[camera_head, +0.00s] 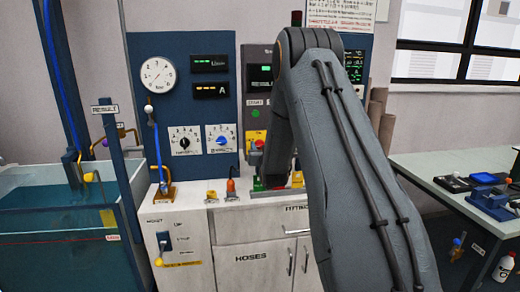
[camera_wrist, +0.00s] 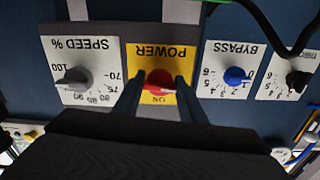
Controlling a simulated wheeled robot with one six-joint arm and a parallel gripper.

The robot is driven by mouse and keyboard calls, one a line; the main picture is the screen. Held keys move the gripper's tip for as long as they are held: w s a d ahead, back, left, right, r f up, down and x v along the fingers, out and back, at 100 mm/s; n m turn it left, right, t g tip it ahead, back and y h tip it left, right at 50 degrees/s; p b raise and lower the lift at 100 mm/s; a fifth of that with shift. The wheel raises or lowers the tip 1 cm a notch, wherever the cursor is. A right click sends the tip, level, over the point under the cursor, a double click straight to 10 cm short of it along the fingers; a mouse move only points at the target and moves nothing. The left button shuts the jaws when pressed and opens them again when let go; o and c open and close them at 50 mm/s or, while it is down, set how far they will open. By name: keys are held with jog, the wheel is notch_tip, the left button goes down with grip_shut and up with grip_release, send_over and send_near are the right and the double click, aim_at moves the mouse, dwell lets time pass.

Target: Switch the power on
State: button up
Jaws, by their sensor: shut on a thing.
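The red power knob (camera_wrist: 158,76) sits on a yellow plate (camera_wrist: 179,61) marked POWER and ON, upside down in the wrist view. My gripper (camera_wrist: 160,82) has one finger on each side of the knob and is shut on it. A pale pointer mark shows on the knob's lower right, close to the ON word; its exact angle is hard to read. In the head view the yellow plate (camera_head: 257,135) shows at the left edge of my arm, which hides my gripper.
The wrist view shows a grey SPEED % knob (camera_wrist: 74,78) left and a blue BYPASS knob (camera_wrist: 236,76) right, both close to my fingers. A black cable (camera_wrist: 262,25) crosses the upper right. In the head view a water tank (camera_head: 55,225) stands left and a bench (camera_head: 440,185) right.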

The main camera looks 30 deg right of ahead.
jog(key=m+b, duration=0.2)
jog(key=m, duration=0.2)
jog(key=m+b, duration=0.2)
jog(key=m, duration=0.2)
jog(key=shift+m+b, duration=0.35)
jog(key=shift+m, duration=0.05)
jog(key=m+b, duration=0.1)
jog(key=m, duration=0.3)
jog(key=shift+b, duration=0.35)
jog(key=shift+m+b, duration=0.5)
jog(key=shift+m, duration=1.4)
jog(key=o, duration=1.1)
jog(key=shift+r, duration=0.1)
jog(key=shift+c, duration=0.2)
jog(key=shift+a, duration=0.1)
jog(key=b+v, duration=0.1)
jog(key=v, duration=0.7)
